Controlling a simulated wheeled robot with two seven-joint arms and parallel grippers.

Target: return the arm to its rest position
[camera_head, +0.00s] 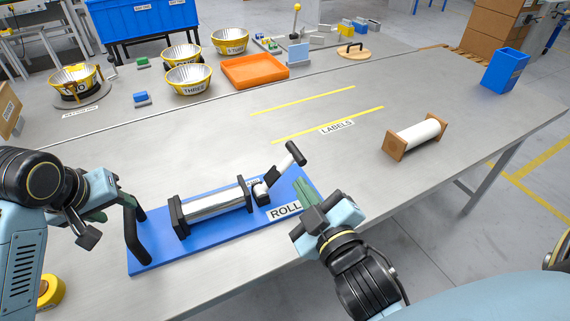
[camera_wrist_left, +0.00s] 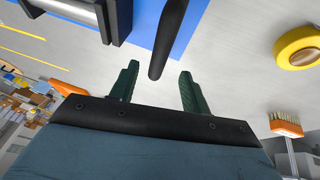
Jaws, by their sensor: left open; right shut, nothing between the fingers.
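My left gripper (camera_head: 98,215) is at the left end of the blue base plate (camera_head: 150,258). In the left wrist view its two dark green fingers (camera_wrist_left: 158,85) stand apart with nothing held. The end of a black bar handle (camera_wrist_left: 168,55) lies just ahead of the gap between them; whether it touches cannot be told. That handle (camera_head: 136,235) rises at the plate's left end. A metal roller (camera_head: 215,203) lies between black end blocks on the plate. My right gripper (camera_head: 306,195) is shut and empty at the plate's right end, near the ROLL label (camera_head: 285,211).
A white roll in a wooden holder (camera_head: 418,136) stands to the right. A blue bin (camera_head: 504,69) is at the far right. Yellow bowls (camera_head: 187,77) and an orange tray (camera_head: 255,72) are at the back. A yellow tape roll (camera_head: 50,291) is front left. The middle table is mostly clear.

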